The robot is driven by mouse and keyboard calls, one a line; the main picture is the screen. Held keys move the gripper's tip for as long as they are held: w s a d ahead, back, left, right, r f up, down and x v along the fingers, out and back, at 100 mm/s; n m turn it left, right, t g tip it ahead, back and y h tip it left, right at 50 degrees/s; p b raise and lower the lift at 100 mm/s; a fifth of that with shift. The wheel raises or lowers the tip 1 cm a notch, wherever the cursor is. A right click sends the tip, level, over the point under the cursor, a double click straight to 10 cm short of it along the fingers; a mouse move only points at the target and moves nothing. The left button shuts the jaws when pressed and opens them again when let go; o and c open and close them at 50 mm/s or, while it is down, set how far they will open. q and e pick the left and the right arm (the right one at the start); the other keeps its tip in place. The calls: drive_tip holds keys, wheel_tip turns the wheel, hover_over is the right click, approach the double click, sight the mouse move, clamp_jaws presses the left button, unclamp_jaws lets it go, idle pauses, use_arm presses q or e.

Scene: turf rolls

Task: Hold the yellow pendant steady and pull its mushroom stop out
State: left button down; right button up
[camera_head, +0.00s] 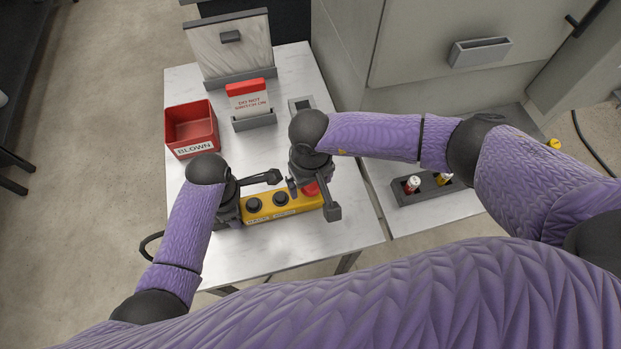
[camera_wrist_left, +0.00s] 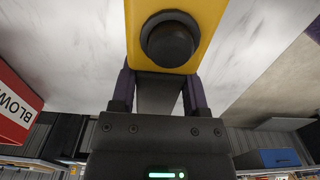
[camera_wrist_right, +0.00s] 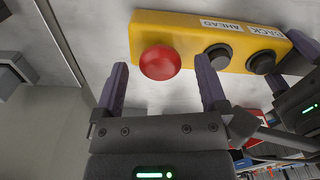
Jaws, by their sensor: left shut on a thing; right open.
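The yellow pendant (camera_head: 283,206) lies flat on the white table, with two black buttons and a red mushroom stop (camera_head: 311,188) at its right end. My left gripper (camera_head: 238,205) is shut on the pendant's left end; the left wrist view shows the yellow body (camera_wrist_left: 208,18) between its fingers. My right gripper (camera_head: 314,197) is open over the stop end. In the right wrist view the red stop (camera_wrist_right: 160,62) sits just ahead of and between the spread fingers (camera_wrist_right: 164,88), apparently not gripped. The stop is partly hidden by the right gripper in the head view.
A red bin marked BLOWN (camera_head: 191,128) stands at the table's back left. A grey holder with a red-topped card (camera_head: 248,103) is behind the pendant. A grey rack (camera_head: 428,188) with small fuse-like pieces is on the right surface. The table's front is clear.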

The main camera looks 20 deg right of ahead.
sight(310, 186)
clamp_jaws()
idle(0.3)
drive_tip(key=shift+r, duration=1)
unclamp_jaws()
wheel_tip(310, 186, up, 12)
